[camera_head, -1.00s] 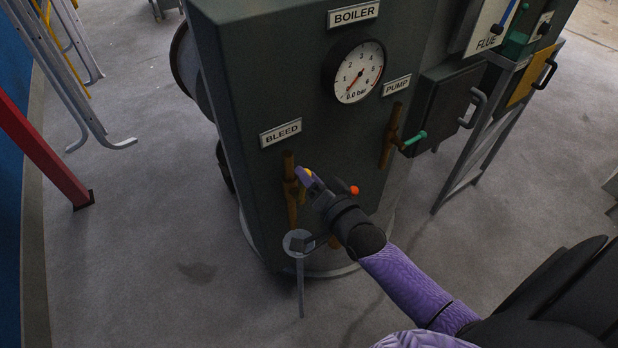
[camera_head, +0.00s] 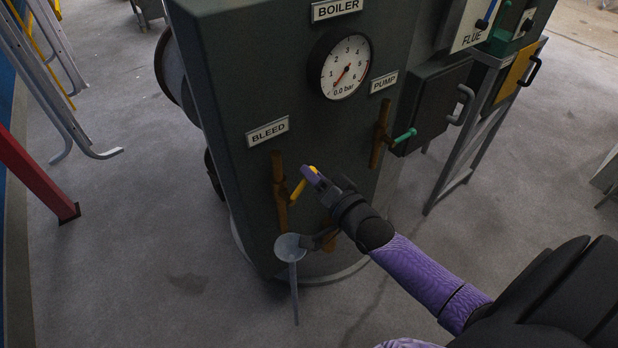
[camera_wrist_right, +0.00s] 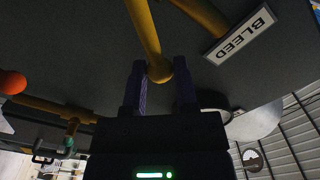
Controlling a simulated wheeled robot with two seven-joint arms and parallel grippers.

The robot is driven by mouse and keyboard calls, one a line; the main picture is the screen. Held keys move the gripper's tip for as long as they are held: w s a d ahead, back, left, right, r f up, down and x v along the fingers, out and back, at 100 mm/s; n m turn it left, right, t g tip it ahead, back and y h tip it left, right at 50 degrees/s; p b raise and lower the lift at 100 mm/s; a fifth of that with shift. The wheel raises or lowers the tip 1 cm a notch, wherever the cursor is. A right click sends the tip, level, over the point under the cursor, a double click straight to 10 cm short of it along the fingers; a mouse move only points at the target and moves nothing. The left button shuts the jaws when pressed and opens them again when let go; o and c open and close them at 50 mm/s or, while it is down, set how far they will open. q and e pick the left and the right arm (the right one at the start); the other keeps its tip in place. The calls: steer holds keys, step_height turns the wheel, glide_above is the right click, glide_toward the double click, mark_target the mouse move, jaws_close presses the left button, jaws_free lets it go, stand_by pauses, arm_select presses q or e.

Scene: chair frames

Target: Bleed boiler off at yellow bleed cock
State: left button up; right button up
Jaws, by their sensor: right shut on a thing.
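The yellow bleed cock lever (camera_head: 298,190) sticks out from a brown vertical pipe (camera_head: 280,200) under the BLEED sign (camera_head: 268,131) on the dark boiler (camera_head: 235,90). My right gripper (camera_head: 307,178) is at the lever's outer end. In the right wrist view the lever's rounded end (camera_wrist_right: 160,72) lies between the two purple fingers of my right gripper (camera_wrist_right: 160,85), which is shut on it. The gauge (camera_head: 345,68) is marked 0.0 bar, with its red needle pointing down-left. My left gripper is out of view.
A grey funnel (camera_head: 290,247) stands below the bleed pipe. A PUMP pipe with a green lever (camera_head: 404,136) is to the right, beside a dark box (camera_head: 435,105) with a handle. A red post (camera_head: 35,180) and ladders (camera_head: 60,90) stand left. Open floor lies in front.

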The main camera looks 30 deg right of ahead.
steer(key=shift+d, duration=0.1)
steer(key=shift+d+f+b, duration=0.65)
steer(key=shift+f+b, duration=0.25)
steer(key=shift+b, duration=0.05)
